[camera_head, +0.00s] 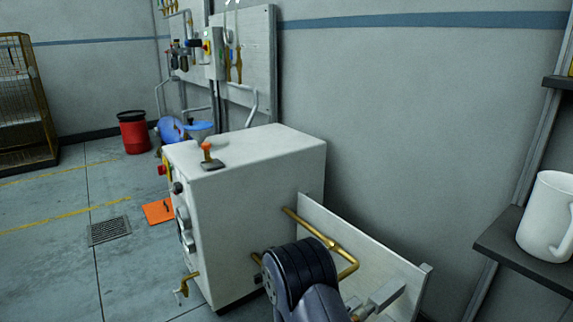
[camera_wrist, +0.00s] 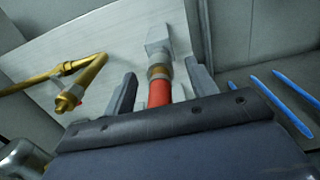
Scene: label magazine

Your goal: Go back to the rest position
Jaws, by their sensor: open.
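My gripper (camera_wrist: 160,69) shows in the wrist view with its two dark fingers apart. A red cylinder (camera_wrist: 160,92) with a brass collar (camera_wrist: 159,71) stands between the fingers, with gaps visible on both sides. The collar joins a grey block (camera_wrist: 158,42) on a pale panel. In the head view my dark arm (camera_head: 300,275) reaches in at the bottom centre, in front of the panel (camera_head: 365,250). The fingers cannot be made out there, and the red cylinder is hidden.
Brass pipe (camera_wrist: 75,80) runs close left of my gripper; it also crosses the panel in the head view (camera_head: 325,238). Blue rods (camera_wrist: 285,105) lie at right. A white cabinet (camera_head: 245,165) stands behind my arm. A shelf (camera_head: 515,245) holds a white mug (camera_head: 547,215). Floor at left is mostly open.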

